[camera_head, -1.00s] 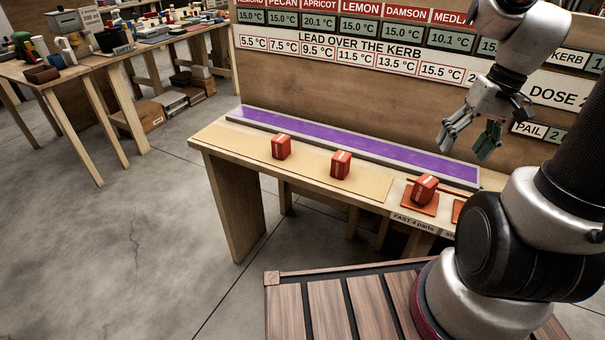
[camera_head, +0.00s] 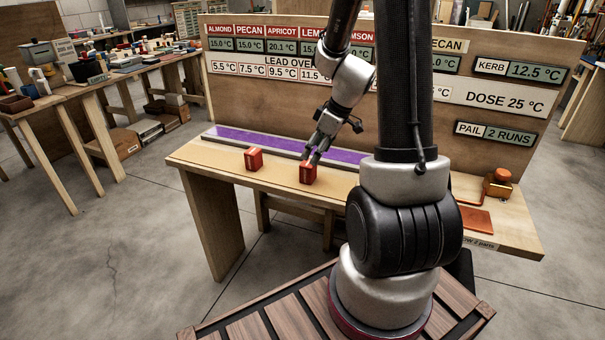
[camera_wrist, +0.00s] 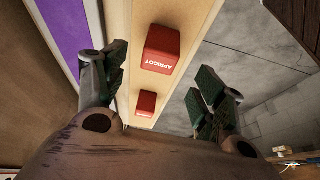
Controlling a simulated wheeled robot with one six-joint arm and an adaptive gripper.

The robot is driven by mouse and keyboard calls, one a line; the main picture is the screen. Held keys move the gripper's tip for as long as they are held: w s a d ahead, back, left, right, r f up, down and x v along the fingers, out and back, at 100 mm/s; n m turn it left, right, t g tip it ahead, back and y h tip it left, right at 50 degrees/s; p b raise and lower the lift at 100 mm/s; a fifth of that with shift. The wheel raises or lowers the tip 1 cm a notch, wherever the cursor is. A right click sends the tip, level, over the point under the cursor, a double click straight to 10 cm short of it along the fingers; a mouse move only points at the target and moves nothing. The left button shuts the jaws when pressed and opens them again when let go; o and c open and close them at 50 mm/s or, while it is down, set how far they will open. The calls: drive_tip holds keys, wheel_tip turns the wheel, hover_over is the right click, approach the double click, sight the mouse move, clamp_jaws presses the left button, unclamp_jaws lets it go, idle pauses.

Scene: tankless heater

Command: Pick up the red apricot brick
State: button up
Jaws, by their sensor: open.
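The red apricot brick (camera_wrist: 160,48) shows its white APRICOT label in the wrist view, standing on the tan bench top. It appears to be the right-hand brick (camera_head: 308,174) in the head view. My gripper (camera_head: 314,157) is just above and behind that brick there, its lower fingers overlapping the brick's top edge. In the wrist view my gripper (camera_wrist: 158,88) is open, with a finger on each side and nothing held. The apricot brick lies ahead of the gap, clear of both fingers. Whether a finger touches it cannot be told from the head view.
Another red brick (camera_head: 254,159) stands to the left; it also shows smaller in the wrist view (camera_wrist: 146,103), its label unreadable. A purple strip (camera_head: 240,137) runs along the bench's back, before an upright sign board (camera_head: 495,95). An orange pad (camera_head: 476,220) lies right of my arm.

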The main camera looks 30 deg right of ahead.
sight(308, 167)
drive_tip(key=x, duration=0.7)
drive_tip(key=shift+f, duration=0.4)
drive_tip(key=shift+d, duration=0.1)
drive_tip(key=c, duration=1.3)
